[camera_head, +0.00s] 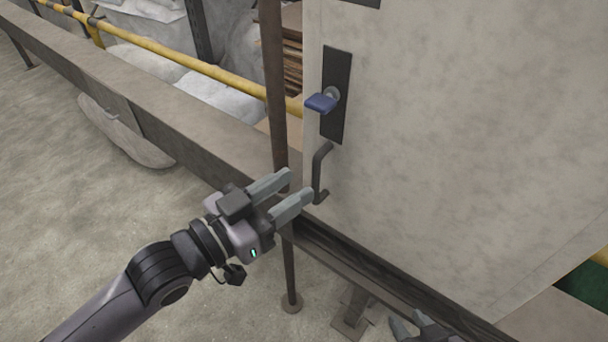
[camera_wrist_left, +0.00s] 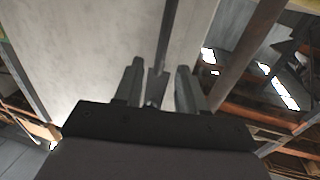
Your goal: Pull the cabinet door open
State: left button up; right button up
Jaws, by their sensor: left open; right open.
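The cabinet door (camera_head: 440,130) is a pale, mottled panel on the right of the head view. Its dark bar handle (camera_head: 318,172) is near the left edge, below a dark plate (camera_head: 334,125) with a blue lever (camera_head: 321,102). My left gripper (camera_head: 301,182) is open, its fingertips close to the handle's lower left. In the left wrist view, the dark handle bar (camera_wrist_left: 167,45) appears between the open fingers (camera_wrist_left: 160,80); contact cannot be told. My right gripper (camera_head: 411,322) is open at the bottom edge, below the door and mostly out of frame.
A thin brown post (camera_head: 275,80) stands just left of the door. A long beam (camera_head: 170,130) and a yellow rail (camera_head: 170,55) run behind my left arm.

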aim_at(313, 174)
pick_arm(q)
jog(key=shift+x, duration=1.8)
grip_shut()
jog(key=shift+s+a, duration=0.1)
